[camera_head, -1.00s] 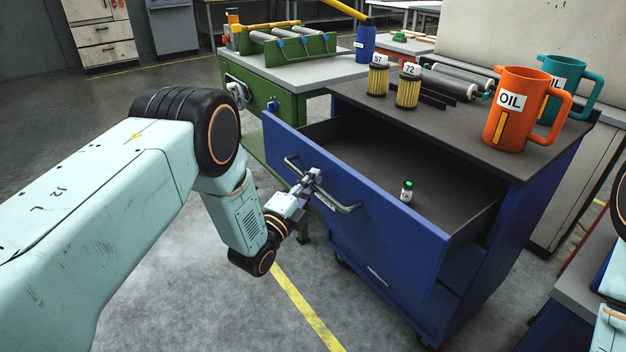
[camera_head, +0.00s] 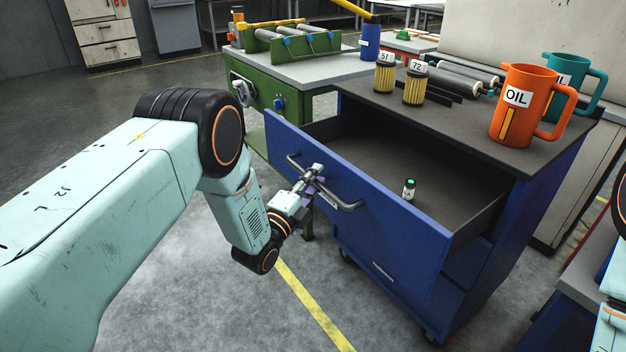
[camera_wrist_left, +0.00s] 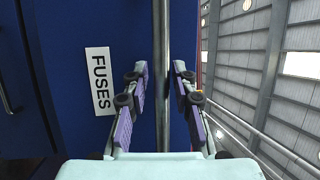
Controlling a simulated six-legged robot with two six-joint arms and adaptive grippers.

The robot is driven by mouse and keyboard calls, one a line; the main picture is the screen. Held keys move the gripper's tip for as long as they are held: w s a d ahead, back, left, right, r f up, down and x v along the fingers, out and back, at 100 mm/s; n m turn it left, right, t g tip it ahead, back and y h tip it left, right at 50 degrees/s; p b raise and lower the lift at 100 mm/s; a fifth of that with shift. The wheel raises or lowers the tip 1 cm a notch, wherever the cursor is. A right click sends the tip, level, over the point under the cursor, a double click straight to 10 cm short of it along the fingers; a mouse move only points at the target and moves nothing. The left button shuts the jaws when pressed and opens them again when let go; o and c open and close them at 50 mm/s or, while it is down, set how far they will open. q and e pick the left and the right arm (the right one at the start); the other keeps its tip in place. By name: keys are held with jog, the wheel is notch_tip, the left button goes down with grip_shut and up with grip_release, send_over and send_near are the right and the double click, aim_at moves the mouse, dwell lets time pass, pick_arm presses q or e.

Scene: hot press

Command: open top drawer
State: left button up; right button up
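The top drawer (camera_head: 350,190) of the blue cabinet (camera_head: 385,270) stands pulled well out, and its dark inside shows. My left gripper (camera_head: 313,175) is at this handle. In the left wrist view its fingers (camera_wrist_left: 161,85) are apart on either side of the bar, with narrow gaps visible. A "FUSES" label (camera_wrist_left: 100,81) is beside them. My right gripper is out of view.
On the cabinet top stand an orange OIL jug (camera_head: 517,112), a teal jug (camera_head: 570,85), yellow filters (camera_head: 415,88) and rollers (camera_head: 465,78). A green bench (camera_head: 262,95) stands behind the drawer at left. Grey floor with a yellow line (camera_head: 315,310) is clear in front.

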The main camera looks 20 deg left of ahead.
pick_arm(q)
jog(key=shift+o, duration=0.6)
jog(key=shift+a, duration=0.1)
jog(key=v, duration=1.2)
